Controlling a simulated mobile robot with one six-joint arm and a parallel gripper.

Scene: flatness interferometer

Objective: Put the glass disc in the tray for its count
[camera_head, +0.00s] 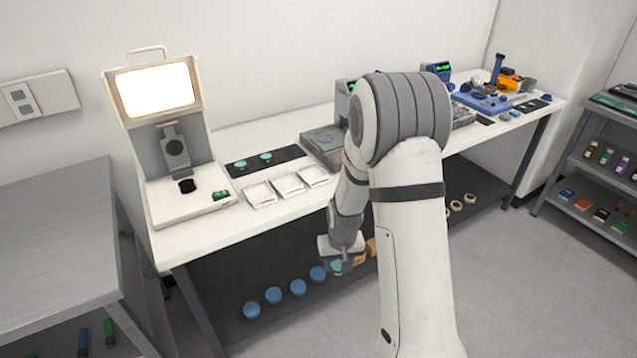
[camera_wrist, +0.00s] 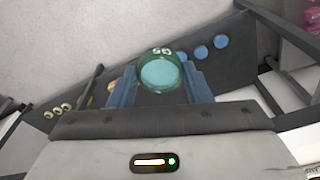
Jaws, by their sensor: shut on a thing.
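My gripper (camera_head: 341,262) hangs in front of the white bench's front edge, low and out over the floor. In the wrist view my gripper (camera_wrist: 160,82) is shut on the glass disc (camera_wrist: 160,71), a round teal disc with a green rim and a mark that looks like "50" or "G5". The disc also shows small in the head view (camera_head: 337,267). Three white square trays stand in a row on the bench: a left tray (camera_head: 259,195), a middle tray (camera_head: 288,184) and a right tray (camera_head: 314,175). They look empty. Any tray labels are too small to read.
The interferometer (camera_head: 180,200) with its lit screen (camera_head: 155,90) stands left of the trays. A dark mat (camera_head: 252,166) with two teal discs lies behind them. A grey device (camera_head: 325,147) stands to the right. Blue round pieces (camera_head: 298,287) sit on the dark lower shelf (camera_head: 225,291).

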